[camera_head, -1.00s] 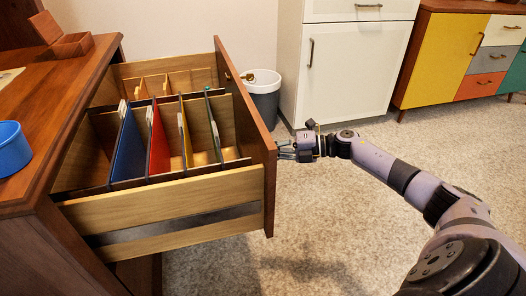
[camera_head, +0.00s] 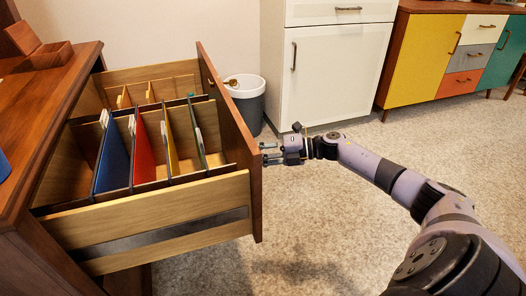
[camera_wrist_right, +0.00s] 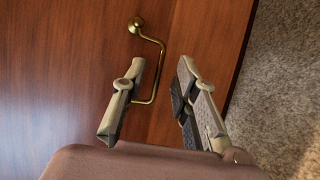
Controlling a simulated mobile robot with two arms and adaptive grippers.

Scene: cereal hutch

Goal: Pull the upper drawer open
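The upper drawer (camera_head: 150,214) of the wooden desk stands pulled well out, with blue, red, yellow and green folders upright inside. My right gripper (camera_head: 268,153) is at the outer face of its drawer front (camera_head: 228,115). The right wrist view shows its two fingers (camera_wrist_right: 160,95) apart. The bent brass handle (camera_wrist_right: 157,70) on the drawer front runs between them, close to the left finger, which hides its lower end. I see no finger closed on the handle. My left gripper is not in view.
A grey bin (camera_head: 246,102) stands behind the drawer front, by a white cabinet (camera_head: 335,75). A coloured sideboard (camera_head: 420,60) is at the back right. Carpeted floor (camera_head: 330,240) is clear around my right arm. A wooden box (camera_head: 50,55) sits on the desktop.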

